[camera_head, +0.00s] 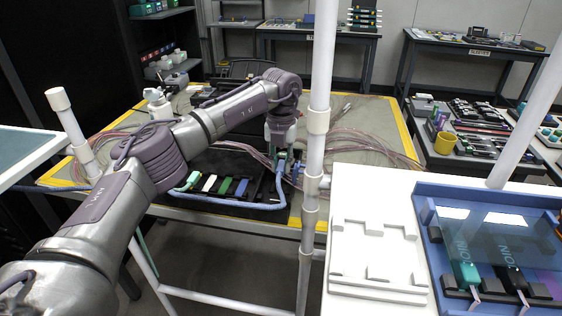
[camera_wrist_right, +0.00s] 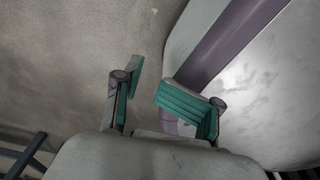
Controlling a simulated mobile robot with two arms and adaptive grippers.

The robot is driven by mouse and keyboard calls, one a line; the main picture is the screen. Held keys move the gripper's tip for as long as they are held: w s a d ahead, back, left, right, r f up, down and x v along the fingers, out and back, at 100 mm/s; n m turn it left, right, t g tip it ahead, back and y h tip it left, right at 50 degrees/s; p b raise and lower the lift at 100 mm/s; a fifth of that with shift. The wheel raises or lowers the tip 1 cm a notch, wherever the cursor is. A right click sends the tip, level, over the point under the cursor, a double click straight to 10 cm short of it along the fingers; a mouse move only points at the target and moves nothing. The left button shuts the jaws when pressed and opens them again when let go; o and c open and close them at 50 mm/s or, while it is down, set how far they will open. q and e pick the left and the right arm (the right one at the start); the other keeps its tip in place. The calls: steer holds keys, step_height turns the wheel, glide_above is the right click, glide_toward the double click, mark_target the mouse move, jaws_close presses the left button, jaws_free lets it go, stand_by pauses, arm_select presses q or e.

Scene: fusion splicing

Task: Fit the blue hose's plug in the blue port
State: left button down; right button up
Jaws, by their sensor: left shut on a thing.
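My left gripper (camera_head: 281,158) is shut on the end of the blue hose, where its plug is; the fingers and my arm hide most of the plug. The blue hose (camera_head: 240,204) loops along the front of a black tray (camera_head: 268,210) and rises to the gripper at the tray's right end. A row of coloured blocks sits on the tray, among them a blue one (camera_head: 241,188); I cannot tell which part is the blue port. My right gripper (camera_wrist_right: 160,95) is open and empty in the right wrist view, its teal pads apart.
A white post (camera_head: 319,80) stands just right of the left gripper. Pinkish cables (camera_head: 370,140) lie across the yellow-edged table (camera_head: 405,140). A white tray (camera_head: 375,285) and a blue case (camera_head: 430,225) are on the white table at the right.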

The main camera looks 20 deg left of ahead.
mark_target(281, 166)
steer(key=shift+s+f, duration=0.15)
steer(key=shift+s, duration=0.6)
arm_select(q)
steer(key=shift+f, duration=0.1)
steer(key=shift+f, duration=0.55)
steer(key=shift+f+b, duration=0.4)
steer(key=shift+f, duration=1)
arm_select(e)
steer(key=w, duration=0.3)
steer(key=shift+w+a+r, duration=0.1)
steer(key=shift+w+r, duration=0.15)
steer(key=shift+r, duration=0.1)
arm_select(q)
steer(key=shift+f, duration=0.15)
steer(key=shift+f, duration=0.3)
